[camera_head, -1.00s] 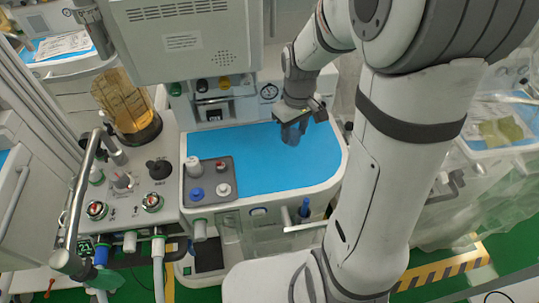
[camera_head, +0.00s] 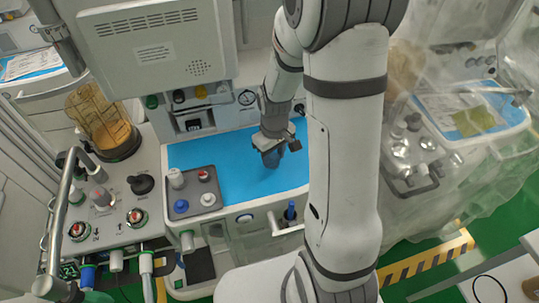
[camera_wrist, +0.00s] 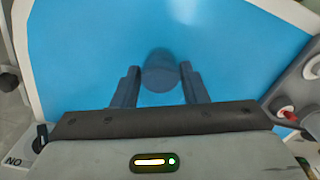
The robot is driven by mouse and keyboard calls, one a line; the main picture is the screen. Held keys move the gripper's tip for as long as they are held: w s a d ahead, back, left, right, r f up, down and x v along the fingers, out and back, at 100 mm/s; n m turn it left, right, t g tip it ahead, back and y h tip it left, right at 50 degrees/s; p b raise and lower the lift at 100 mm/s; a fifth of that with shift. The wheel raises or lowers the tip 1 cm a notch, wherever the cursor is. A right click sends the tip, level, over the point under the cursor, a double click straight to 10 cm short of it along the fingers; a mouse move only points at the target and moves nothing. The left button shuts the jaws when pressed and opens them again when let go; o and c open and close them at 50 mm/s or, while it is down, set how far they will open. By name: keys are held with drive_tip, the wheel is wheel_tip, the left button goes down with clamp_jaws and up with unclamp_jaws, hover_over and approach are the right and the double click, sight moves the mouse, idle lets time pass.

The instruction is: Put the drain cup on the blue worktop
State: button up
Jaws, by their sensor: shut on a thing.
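The drain cup (camera_wrist: 160,74) is a small dark blue cylinder, seen between the two fingers in the wrist view. My gripper (camera_wrist: 158,88) is shut on it. In the head view, the cup (camera_head: 271,159) hangs below my gripper (camera_head: 270,149), over the right part of the blue worktop (camera_head: 237,178). The worktop is a flat bright blue surface, and it fills much of the wrist view (camera_wrist: 85,45). I cannot tell whether the cup's underside touches the worktop. My forearm hides the worktop's right end in the head view.
A grey tray with knobs (camera_head: 190,192) sits at the worktop's left front. A control panel with an amber canister (camera_head: 103,118) stands further left. The anaesthesia machine's body (camera_head: 160,45) rises behind. A plastic-covered cart (camera_head: 440,130) stands to the right. The worktop between tray and cup is clear.

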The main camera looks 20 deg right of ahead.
drive_tip(key=o, duration=1)
drive_tip(key=shift+o, duration=0.2)
wheel_tip(320, 180, up, 12)
drive_tip(key=s+r+m+t, duration=0.1)
drive_tip(key=s+r+m, duration=0.1)
drive_tip(key=s+r, duration=0.2)
drive_tip(key=s+a+r+m+t, duration=0.1)
drive_tip(key=s+r, duration=0.3)
drive_tip(key=s, duration=0.5)
drive_tip(key=shift+s+m+t, duration=0.4)
drive_tip(key=shift+m+t, duration=0.1)
drive_tip(key=shift+m, duration=0.3)
